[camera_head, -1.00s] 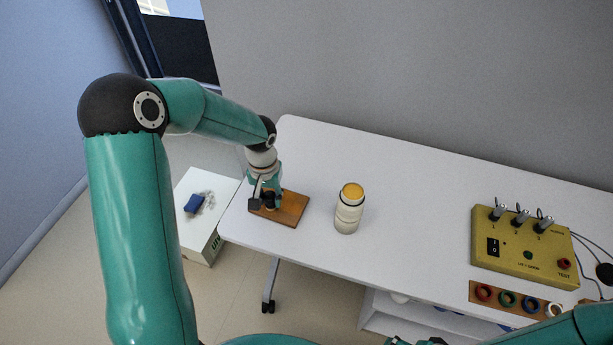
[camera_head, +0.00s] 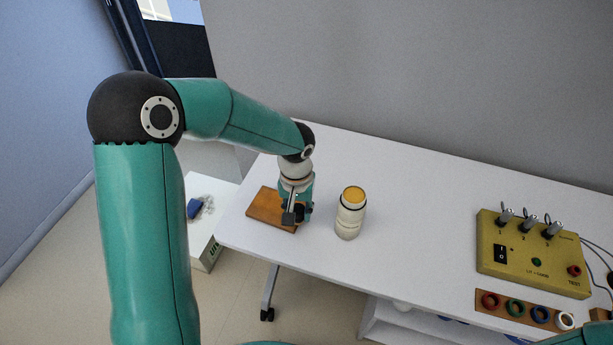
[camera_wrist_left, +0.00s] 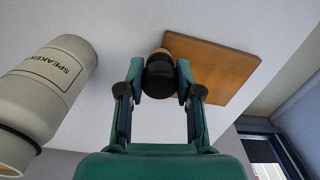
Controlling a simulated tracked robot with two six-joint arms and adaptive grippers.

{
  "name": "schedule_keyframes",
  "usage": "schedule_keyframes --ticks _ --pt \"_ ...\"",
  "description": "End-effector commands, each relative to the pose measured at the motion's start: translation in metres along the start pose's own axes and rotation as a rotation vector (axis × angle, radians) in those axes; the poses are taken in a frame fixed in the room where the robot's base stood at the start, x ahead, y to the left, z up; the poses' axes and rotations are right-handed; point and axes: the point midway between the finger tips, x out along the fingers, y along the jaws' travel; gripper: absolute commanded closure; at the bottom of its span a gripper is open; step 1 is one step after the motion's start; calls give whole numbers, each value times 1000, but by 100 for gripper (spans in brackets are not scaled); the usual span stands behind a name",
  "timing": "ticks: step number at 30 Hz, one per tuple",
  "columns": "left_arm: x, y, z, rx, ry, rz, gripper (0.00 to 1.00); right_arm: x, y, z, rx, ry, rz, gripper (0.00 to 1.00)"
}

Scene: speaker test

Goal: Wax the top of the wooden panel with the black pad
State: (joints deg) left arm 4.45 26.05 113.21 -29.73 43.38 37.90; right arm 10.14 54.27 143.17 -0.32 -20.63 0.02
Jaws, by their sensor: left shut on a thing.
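The wooden panel (camera_head: 262,208) is a flat brown board lying on the left end of the white table; it also shows in the left wrist view (camera_wrist_left: 218,68). My left gripper (camera_head: 296,212) is over the panel's right end. In the left wrist view my left gripper (camera_wrist_left: 160,76) is shut on the black pad (camera_wrist_left: 159,82), a rounded black piece with a pale tan part at its far end. The pad is by the panel's edge there; I cannot tell whether it touches the top. My right gripper is out of view.
A cream bottle with a yellow top (camera_head: 351,212) stands close right of my left gripper; its label reads SPEAKER in the wrist view (camera_wrist_left: 52,75). A yellow switch box (camera_head: 535,268) and a rack of coloured rings (camera_head: 525,310) are at the right. The table's middle is clear.

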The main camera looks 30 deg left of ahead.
Motion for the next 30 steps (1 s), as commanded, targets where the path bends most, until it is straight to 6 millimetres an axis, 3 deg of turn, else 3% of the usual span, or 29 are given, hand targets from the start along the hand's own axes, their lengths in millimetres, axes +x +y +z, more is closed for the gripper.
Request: schedule_keyframes --ticks 1,18,30 --pt "-17 0 -1 0 7 3 98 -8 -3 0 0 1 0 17" --pt "-66 0 -1 0 6 3 98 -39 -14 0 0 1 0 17" --pt "-72 0 -1 0 5 2 98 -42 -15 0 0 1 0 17"
